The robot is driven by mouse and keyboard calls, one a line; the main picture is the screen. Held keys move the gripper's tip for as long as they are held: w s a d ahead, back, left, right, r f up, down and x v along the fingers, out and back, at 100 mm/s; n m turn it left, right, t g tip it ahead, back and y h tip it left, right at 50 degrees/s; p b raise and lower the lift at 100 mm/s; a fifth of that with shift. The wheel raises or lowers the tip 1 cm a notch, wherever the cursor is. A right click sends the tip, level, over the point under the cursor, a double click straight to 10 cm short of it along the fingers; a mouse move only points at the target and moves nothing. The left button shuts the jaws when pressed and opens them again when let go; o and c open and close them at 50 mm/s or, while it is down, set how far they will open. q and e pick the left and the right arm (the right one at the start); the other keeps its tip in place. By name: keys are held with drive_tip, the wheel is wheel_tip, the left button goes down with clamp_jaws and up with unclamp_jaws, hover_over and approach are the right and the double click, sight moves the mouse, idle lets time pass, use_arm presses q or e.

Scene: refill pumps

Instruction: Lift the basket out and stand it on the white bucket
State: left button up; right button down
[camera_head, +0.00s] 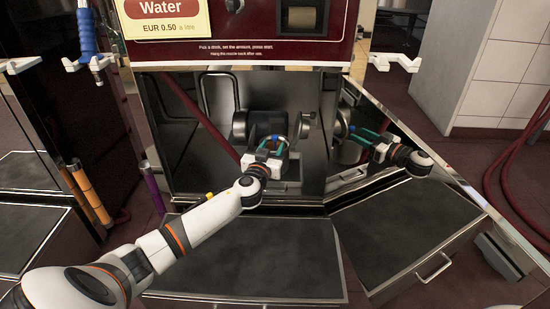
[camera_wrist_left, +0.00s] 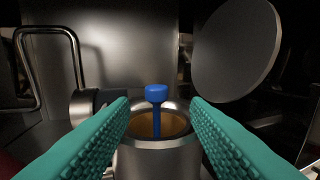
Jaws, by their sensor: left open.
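The basket (camera_wrist_left: 158,124) shows in the left wrist view as a brownish inside with a blue upright knob-topped handle. It sits inside a round metal pot (camera_wrist_left: 158,160) with an open top. My left gripper (camera_head: 277,143) reaches into the steel bay under the red panel in the head view. Its teal fingers (camera_wrist_left: 160,115) are open, one on each side of the blue handle, with clear gaps and no contact visible. The near finger parts hide some of the pot's sides. I see no white bucket and no right gripper in either view.
A round metal lid (camera_wrist_left: 238,48) stands open beside the pot. A bent metal handle (camera_wrist_left: 48,70) is at the left. The shiny panel (camera_head: 385,125) at the right mirrors my arm.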

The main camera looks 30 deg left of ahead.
sight(274, 141)
use_arm(q)
drive_tip(key=shift+a+b+x, duration=0.2)
drive_tip(key=shift+b+x, duration=0.5)
drive_tip(key=shift+x, duration=1.65)
drive_tip(key=shift+r, duration=0.2)
drive_tip(key=c, duration=0.8)
